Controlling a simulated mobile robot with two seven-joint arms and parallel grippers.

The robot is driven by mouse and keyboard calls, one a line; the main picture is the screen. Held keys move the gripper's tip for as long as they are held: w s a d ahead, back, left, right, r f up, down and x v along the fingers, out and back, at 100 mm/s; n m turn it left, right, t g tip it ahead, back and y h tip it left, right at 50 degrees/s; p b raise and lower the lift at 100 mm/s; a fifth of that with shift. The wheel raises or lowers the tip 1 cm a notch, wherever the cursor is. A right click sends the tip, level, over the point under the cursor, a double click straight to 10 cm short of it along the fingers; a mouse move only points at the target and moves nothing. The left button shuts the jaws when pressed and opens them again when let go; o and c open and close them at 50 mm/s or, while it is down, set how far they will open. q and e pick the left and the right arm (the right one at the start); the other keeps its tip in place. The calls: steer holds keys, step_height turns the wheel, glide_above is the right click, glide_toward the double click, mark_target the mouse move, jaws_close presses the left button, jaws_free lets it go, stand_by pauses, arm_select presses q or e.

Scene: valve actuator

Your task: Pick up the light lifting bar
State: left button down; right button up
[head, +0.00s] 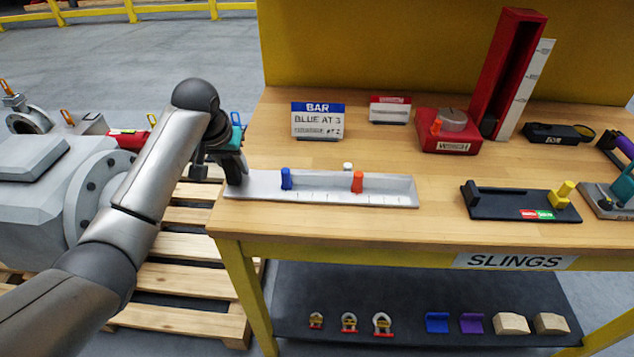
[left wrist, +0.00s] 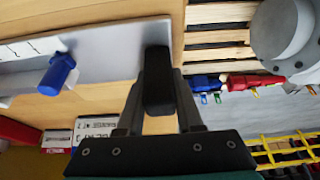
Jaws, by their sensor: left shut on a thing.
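In the left wrist view, the dark fingers (left wrist: 158,80) overlap the end of the bar (left wrist: 110,45), and the blue peg (left wrist: 58,74) stands farther along. I cannot tell whether the bar is clear of the bench. My right gripper is not in view.
A sign reading "BAR, BLUE AT 3" (head: 318,120) stands behind the bar. A red weighing device (head: 450,140) and a black tray with a yellow part (head: 505,203) are to the right. Pallets (head: 190,260) and grey valve machinery (head: 50,180) lie left of the bench.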

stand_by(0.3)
arm_select(q)
steer(key=shift+w+r, duration=0.1)
steer(key=shift+r, duration=0.4)
step_height(320, 180, up, 8)
steer(key=shift+f, duration=4.5)
